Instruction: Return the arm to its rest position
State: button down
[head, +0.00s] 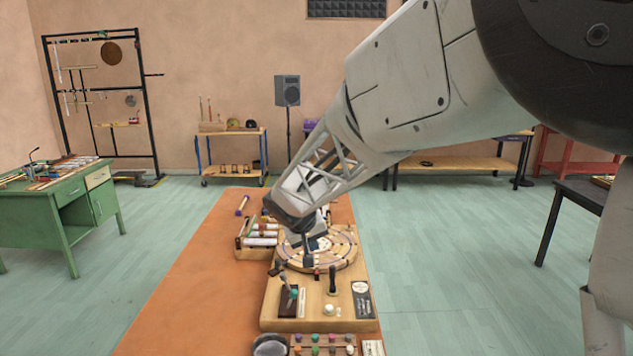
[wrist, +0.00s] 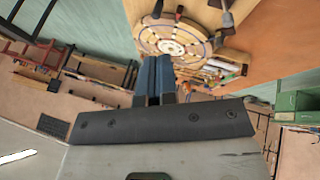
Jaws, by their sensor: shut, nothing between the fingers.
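My gripper (wrist: 155,60) shows in the wrist view with its two blue-grey fingers together and nothing between them. In the head view my arm reaches in from the upper right, and its end is low over the orange bench (head: 190,290). The fingers are hard to make out there. Behind and beside them is a round wooden disc (head: 345,256) with a pale centre, partly hidden by my wrist. The disc also shows beyond the fingertips in the wrist view (wrist: 147,38). I cannot tell the gap between fingers and disc.
A wooden base (head: 285,317) with small knobs and a dark handle (head: 332,280) stands in front of the disc. A rack of coloured mallets (head: 262,241) is to its left. A green desk (head: 55,205) stands far left.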

jog(key=s+d+r+m+g, duration=0.1)
jog(key=s+d+r, duration=0.3)
jog(key=s+d, duration=0.6)
jog(key=s+d+y, duration=0.1)
jog(key=s+d, duration=0.2)
jog(key=s, duration=0.7)
jog(key=s+d+m+g+y, duration=0.1)
jog(key=s+d, duration=0.2)
jog(key=s, duration=0.7)
jog(key=s+d+m, duration=0.1)
jog(key=s+d, duration=0.2)
jog(key=s, duration=0.7)
jog(key=shift+s+d+f+g+y, duration=0.15)
jog(key=shift+d+f+g+y, duration=0.15)
jog(key=shift+f+y, duration=0.1)
